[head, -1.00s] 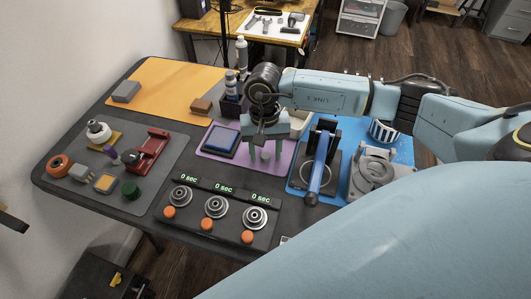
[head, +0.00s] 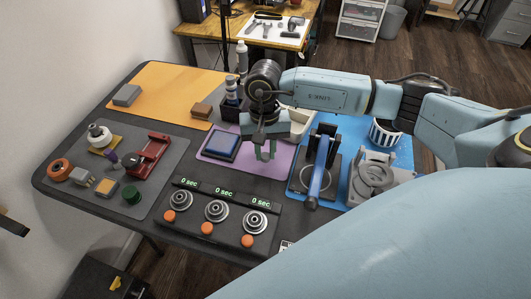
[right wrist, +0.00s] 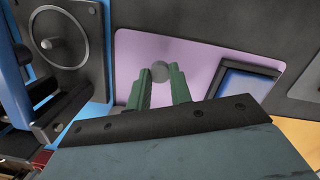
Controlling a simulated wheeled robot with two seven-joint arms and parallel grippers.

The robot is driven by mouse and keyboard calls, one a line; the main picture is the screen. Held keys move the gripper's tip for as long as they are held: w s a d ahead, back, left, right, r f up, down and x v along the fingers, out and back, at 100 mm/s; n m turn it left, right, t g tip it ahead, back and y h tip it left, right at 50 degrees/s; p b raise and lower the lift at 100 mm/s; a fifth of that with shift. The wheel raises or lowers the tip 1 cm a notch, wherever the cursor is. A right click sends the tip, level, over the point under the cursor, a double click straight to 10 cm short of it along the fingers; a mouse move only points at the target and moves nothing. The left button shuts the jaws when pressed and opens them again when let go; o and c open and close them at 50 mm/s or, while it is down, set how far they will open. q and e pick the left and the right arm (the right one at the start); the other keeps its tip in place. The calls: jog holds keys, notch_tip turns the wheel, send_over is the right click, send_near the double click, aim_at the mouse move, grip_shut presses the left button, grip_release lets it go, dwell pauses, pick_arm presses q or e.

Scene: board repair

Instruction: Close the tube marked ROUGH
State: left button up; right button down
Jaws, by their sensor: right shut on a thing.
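My right gripper (head: 265,154) points down over the pink mat (head: 281,164). In the right wrist view its green fingers (right wrist: 160,88) are shut on a small grey round piece (right wrist: 160,72), which looks like a cap. In the head view this piece is hidden or too small to make out. A white-topped tube (head: 231,88) stands in a dark rack (head: 230,111) left of the gripper, and a taller bottle (head: 242,55) stands behind. I cannot read the word ROUGH on either. My left gripper is not in view.
A blue-framed pad (head: 221,145) lies on the pink mat beside the gripper. A blue-handled press (head: 318,170) stands close on the right. A panel with dials and orange buttons (head: 236,217) lies in front. The orange mat (head: 165,88) is mostly clear.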

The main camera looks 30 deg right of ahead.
aim_at(266, 154)
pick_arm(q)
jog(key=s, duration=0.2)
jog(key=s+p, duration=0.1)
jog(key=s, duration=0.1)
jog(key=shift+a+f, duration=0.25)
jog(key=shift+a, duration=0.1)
pick_arm(e)
notch_tip(266, 154, up, 8)
jog(key=shift+r, duration=0.1)
